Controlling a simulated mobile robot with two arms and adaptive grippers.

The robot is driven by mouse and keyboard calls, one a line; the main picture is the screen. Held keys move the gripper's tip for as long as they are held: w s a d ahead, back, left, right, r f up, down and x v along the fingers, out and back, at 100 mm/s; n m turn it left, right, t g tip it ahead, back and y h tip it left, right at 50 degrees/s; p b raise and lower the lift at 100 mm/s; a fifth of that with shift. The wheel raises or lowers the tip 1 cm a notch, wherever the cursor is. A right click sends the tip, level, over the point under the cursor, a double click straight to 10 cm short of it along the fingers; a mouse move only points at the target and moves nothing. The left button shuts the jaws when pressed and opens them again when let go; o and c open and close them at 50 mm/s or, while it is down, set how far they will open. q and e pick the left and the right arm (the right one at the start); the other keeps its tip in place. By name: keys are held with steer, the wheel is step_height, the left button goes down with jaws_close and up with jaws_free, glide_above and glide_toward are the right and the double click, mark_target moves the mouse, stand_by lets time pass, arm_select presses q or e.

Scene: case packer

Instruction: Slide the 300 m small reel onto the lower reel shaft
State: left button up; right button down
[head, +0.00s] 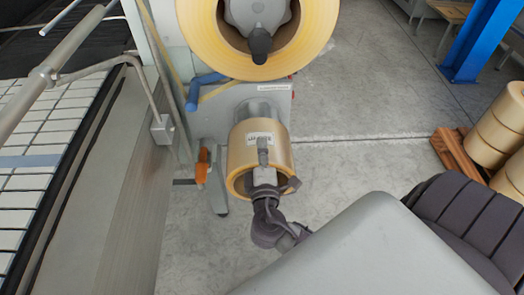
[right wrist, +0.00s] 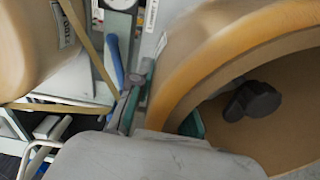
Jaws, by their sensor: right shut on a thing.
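The small reel (head: 236,155), a tan roll with a printed label on top, is in the middle of the head view with its open end facing me. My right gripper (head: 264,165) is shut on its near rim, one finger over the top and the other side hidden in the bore. A grey cylinder, the lower reel shaft (head: 257,107), shows just behind the reel and lines up with it. How far the shaft reaches into the bore is hidden. The right wrist view shows my fingers and tan rolls close up, partly cut off. My left gripper is not in view.
A large yellow reel (head: 320,40) hangs on the upper shaft, just above. A blue handle (head: 207,78) and an orange part (head: 202,170) are at the left. A tiled conveyor (head: 30,155) runs further left. Spare reels (head: 485,137) stand on a pallet at right.

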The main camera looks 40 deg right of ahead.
mark_target(260, 130)
steer(key=shift+r+b+x, duration=0.2)
steer(key=shift+b+x, duration=0.1)
steer(key=shift+x, duration=3.75)
steer(key=shift+f+b, duration=0.25)
steer(key=shift+b, duration=0.1)
steer(key=c, duration=1)
jaws_free()
steer(key=shift+s, duration=0.1)
steer(key=shift+f, duration=0.35)
steer(key=v, duration=1.2)
steer(key=shift+r, duration=0.2)
